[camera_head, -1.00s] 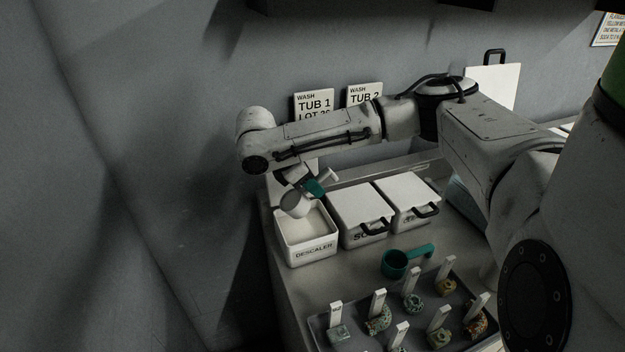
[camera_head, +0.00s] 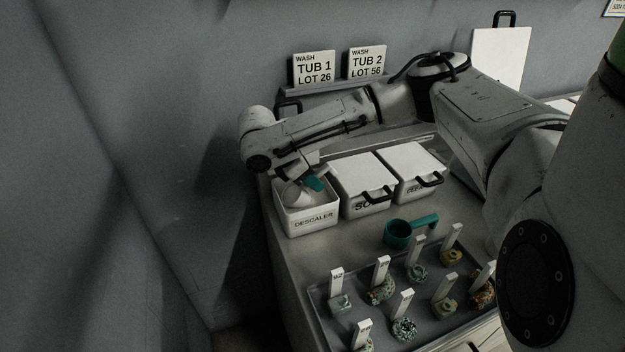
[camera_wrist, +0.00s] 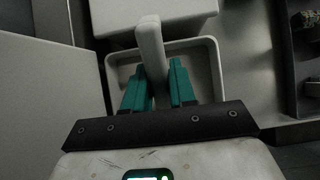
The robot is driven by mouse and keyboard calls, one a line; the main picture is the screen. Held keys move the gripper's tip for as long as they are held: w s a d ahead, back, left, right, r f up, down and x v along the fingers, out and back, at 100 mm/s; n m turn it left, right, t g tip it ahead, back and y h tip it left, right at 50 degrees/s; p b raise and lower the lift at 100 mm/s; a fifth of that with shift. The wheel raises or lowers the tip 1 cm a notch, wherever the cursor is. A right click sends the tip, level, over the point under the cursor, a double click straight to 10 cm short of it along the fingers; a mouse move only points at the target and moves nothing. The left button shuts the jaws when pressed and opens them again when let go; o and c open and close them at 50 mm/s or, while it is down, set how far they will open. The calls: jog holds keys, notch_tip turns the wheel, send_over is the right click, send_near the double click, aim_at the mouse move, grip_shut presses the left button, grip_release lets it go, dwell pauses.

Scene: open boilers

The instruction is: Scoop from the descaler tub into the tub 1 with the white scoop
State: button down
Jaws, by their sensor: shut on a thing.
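The descaler tub (camera_head: 313,222) is an open white box at the left end of the worktop. My gripper (camera_head: 314,182) has teal fingertips and is shut on the handle of the white scoop (camera_head: 295,195). The scoop's bowl is tilted, at or inside the tub's opening; its contents and depth are not clear. In the wrist view, my gripper (camera_wrist: 157,82) grips the pale scoop handle (camera_wrist: 151,45) over the open descaler tub (camera_wrist: 210,60). The TUB 1 LOT 26 sign (camera_head: 314,68) stands at the back; tub 1 itself is largely hidden behind my arm.
Two lidded white tubs with black handles, the nearer marked SO (camera_head: 366,180) and another (camera_head: 412,168), stand right of the descaler tub. A teal scoop (camera_head: 399,234) lies in front. A grey tray (camera_head: 372,322) holds several labelled pieces. The TUB 2 LOT 56 sign (camera_head: 366,64) stands behind.

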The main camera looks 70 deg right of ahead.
jog(key=shift+r+p, duration=1.1)
jog(key=shift+r, duration=2.1)
jog(key=s+d+r+t+y+p, duration=0.1)
jog(key=p, duration=0.1)
jog(key=s+d+r+t+y+p, duration=0.1)
jog(key=s+p, duration=0.1)
jog(key=p, duration=0.1)
jog(key=shift+s+d+r+t, duration=0.15)
jog(key=shift+d+t, duration=0.2)
jog(key=shift+t, duration=0.05)
jog(key=shift+s+d, duration=0.15)
jog(key=shift+s+d+r+t+y, duration=0.25)
jog(key=shift+s+t+y, duration=0.05)
jog(key=shift+t+y, duration=0.1)
